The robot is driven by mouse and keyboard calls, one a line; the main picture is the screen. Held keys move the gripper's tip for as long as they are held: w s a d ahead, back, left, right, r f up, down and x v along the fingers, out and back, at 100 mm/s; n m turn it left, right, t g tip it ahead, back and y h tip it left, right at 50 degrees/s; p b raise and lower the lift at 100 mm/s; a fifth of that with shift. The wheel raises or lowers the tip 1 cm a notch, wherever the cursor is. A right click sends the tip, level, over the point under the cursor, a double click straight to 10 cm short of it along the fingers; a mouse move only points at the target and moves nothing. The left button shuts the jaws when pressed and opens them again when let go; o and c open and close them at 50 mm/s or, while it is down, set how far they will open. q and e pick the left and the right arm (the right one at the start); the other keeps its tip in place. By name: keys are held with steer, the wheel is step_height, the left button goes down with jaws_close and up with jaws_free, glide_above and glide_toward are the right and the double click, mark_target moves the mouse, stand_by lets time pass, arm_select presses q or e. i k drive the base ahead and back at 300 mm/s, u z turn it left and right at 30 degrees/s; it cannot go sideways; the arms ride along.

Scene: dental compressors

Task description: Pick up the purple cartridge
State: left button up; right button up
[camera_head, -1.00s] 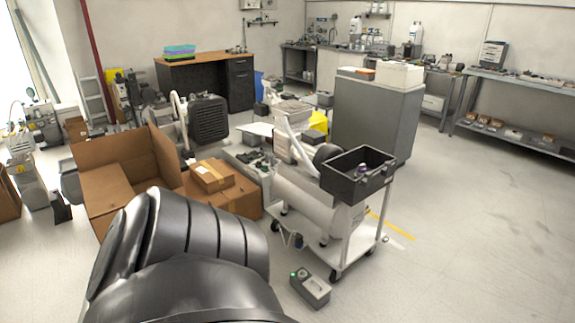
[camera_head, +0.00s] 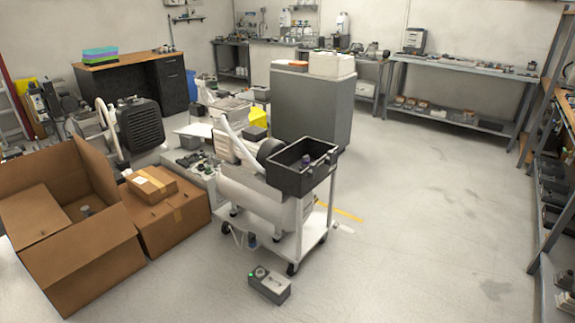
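A small purple item (camera_head: 307,160), which looks like the purple cartridge, stands in the black open bin (camera_head: 290,182). Only its upper part shows above the bin's wall, so its lower part is hidden. The bin sits on top of a white wheeled cart (camera_head: 316,236) that also carries a white cylindrical tank (camera_head: 250,200). Neither of my grippers shows in the head view.
An open cardboard box (camera_head: 85,265) and a closed box (camera_head: 172,222) stand left of the cart. A small grey device (camera_head: 270,285) lies on the floor before it. A grey cabinet (camera_head: 312,105) stands behind. Floor to the right is clear.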

mark_target(305, 160)
steer(key=z, duration=0.8)
steer(key=i, duration=5.25)
steer(key=u, duration=3.8)
